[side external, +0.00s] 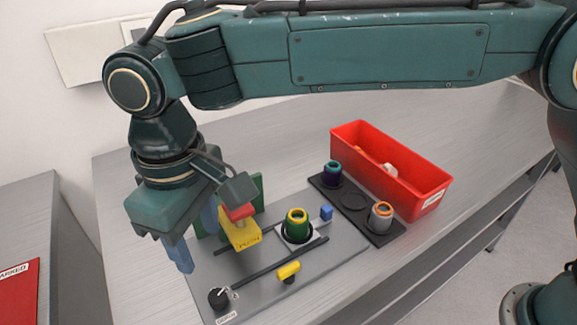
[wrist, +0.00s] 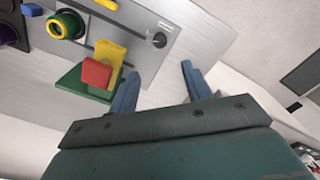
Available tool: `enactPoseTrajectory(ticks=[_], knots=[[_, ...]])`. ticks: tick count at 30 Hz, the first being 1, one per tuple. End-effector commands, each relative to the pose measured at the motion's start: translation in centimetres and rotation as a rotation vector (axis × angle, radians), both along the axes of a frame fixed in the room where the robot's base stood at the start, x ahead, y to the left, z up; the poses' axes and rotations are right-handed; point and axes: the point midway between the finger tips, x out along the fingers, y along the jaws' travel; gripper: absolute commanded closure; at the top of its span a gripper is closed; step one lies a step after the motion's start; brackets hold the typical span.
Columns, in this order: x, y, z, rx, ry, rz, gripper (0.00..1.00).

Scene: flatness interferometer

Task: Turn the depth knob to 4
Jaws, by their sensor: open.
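The depth knob (side external: 218,298) is a small black dial with a white pointer mark. It sits at the near left corner of the grey panel (side external: 335,249), with a white label (side external: 227,318) beside it. Its pointer seems to aim to the upper right; the scale numbers are too small to read. The knob also shows in the wrist view (wrist: 159,40), beyond the fingertips. My gripper (side external: 197,249) is open and empty, with its blue fingers pointing down above the panel's left edge, apart from the knob. In the wrist view the two fingers (wrist: 160,74) are spread wide.
A yellow block (side external: 240,234) with a red top and green backing stands close to my fingers. A green-and-yellow ring piece (side external: 297,226) and yellow lever (side external: 288,271) are on the panel. A black tray (side external: 384,236) and red bin (side external: 415,205) lie right. The knob's surroundings look clear.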

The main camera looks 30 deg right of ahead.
Motion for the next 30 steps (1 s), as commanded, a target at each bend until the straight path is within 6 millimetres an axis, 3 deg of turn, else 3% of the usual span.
enactPoseTrajectory(ticks=[6,12,23,30], knots=[[0.0,-0.1,0.0,0.004,0.002,0.292,0.51],[0.0,-0.1,-0.1,0.006,0.002,0.446,0.51],[0.0,-0.1,-0.3,0.006,0.003,0.479,0.51],[0.0,-0.2,-1.8,0.006,0.004,0.478,0.51]])
